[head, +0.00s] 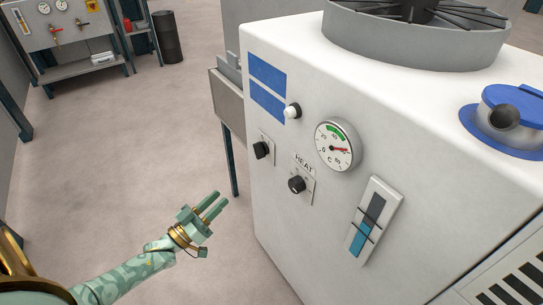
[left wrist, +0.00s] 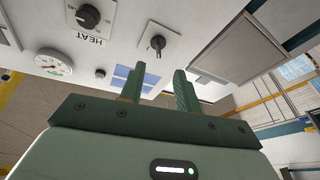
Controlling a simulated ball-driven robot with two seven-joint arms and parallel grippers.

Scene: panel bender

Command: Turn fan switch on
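The white machine (head: 400,120) carries a black rotary switch (head: 262,150) on a small plate at the left of its front face; its label is unreadable. This switch also shows in the left wrist view (left wrist: 158,43), ahead of the fingers. A HEAT knob (head: 297,184) sits to its right and lower, and also in the left wrist view (left wrist: 88,17). My left gripper (head: 220,205) is open and empty, below and left of the switch, apart from the machine. My right gripper is not in view.
A round gauge (head: 338,146), a white button (head: 292,111) and a blue level indicator (head: 373,222) are on the same face. A large round fan housing (head: 415,40) tops the machine. A grey bench (head: 228,100) stands behind. The floor left is clear.

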